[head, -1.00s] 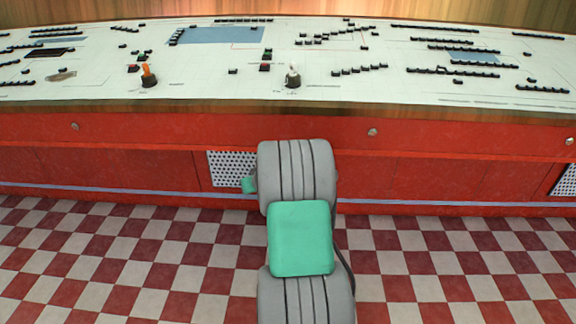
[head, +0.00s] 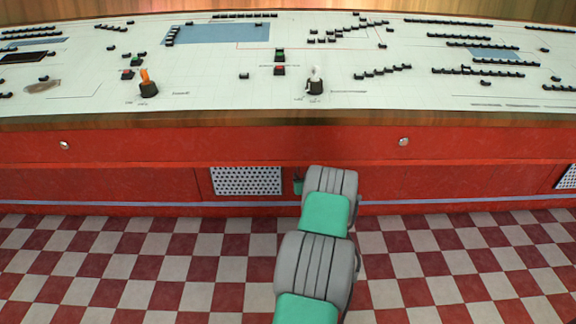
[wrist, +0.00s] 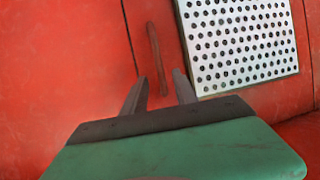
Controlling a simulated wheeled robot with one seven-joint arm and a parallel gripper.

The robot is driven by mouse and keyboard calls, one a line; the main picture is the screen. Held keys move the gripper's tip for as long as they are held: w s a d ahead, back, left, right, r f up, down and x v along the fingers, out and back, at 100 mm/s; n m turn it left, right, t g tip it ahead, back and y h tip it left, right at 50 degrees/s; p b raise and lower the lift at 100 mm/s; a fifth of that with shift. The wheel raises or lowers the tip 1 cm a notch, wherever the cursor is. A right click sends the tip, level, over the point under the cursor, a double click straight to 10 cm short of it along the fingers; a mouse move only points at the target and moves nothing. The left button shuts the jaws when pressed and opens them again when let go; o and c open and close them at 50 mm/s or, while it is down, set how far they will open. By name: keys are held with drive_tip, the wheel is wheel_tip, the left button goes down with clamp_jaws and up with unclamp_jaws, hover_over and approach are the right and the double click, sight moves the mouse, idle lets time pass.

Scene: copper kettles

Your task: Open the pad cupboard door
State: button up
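In the wrist view a red cupboard front (wrist: 70,60) fills the left and middle, with a thin dark seam. A slim dark red bar handle (wrist: 155,55) stands on it, beside a white perforated panel (wrist: 240,45). My gripper (wrist: 160,88) is open, its two dark fingers apart and pointing at the front. The handle's near end lies between the fingers in the picture; I cannot tell whether they touch it. The door looks shut. In the head view my arm hides the handle and most of the gripper.
A long console desk (head: 230,90) with switches and levers overhangs the red front. The perforated panel also shows in the head view (head: 247,181), left of my arm. The checkered floor (head: 130,265) is clear on both sides.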

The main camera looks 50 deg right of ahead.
sight(298, 171)
drive_tip(key=b+x, duration=0.3)
drive_tip(key=x, duration=0.4)
drive_tip(key=shift+w+d+f+b, duration=0.1)
drive_tip(key=shift+d+f+b, duration=0.15)
drive_tip(key=shift+b, duration=0.15)
drive_tip(key=shift+w+d+r, duration=0.1)
drive_tip(key=shift+w, duration=0.05)
drive_tip(key=shift+r, duration=0.1)
drive_tip(key=shift+c, duration=0.3)
clamp_jaws()
idle(0.4)
